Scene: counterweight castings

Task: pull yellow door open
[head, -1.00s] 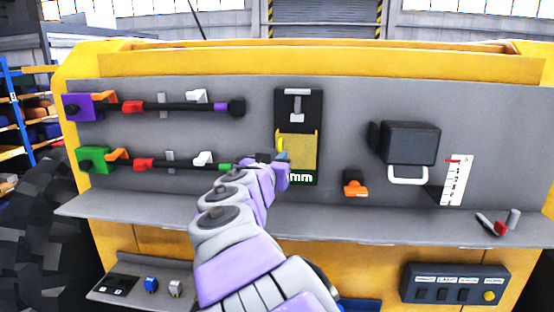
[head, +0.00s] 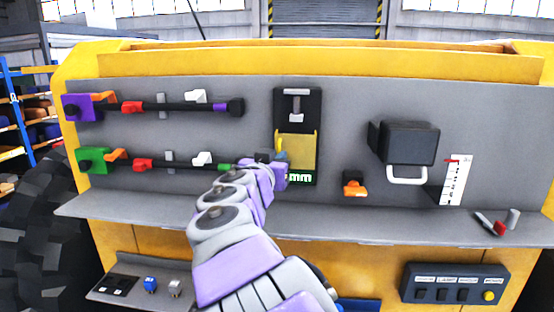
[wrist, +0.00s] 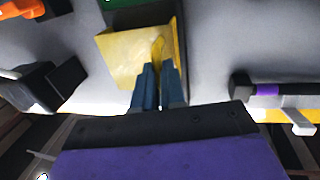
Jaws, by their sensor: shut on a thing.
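The yellow door (head: 303,146) is a small translucent panel on a black upright housing (head: 312,103) in the middle of the grey panel. It also shows in the wrist view (wrist: 122,58), where one edge stands out past the dark housing, so it looks angled away from it. Its upright yellow handle (wrist: 157,50) is at the door's edge. My gripper (head: 279,156) is at the door's lower left in the head view. In the wrist view its two blue-grey fingers (wrist: 159,72) are shut on the handle. My wrist hides part of the green "mm" label below the door.
Two black rods with purple (head: 78,107) and green (head: 94,160) ends lie left of the door. A dark box with a white handle (head: 407,175) and an orange-tipped knob (head: 354,186) are right. A grey ledge (head: 350,226) runs below.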

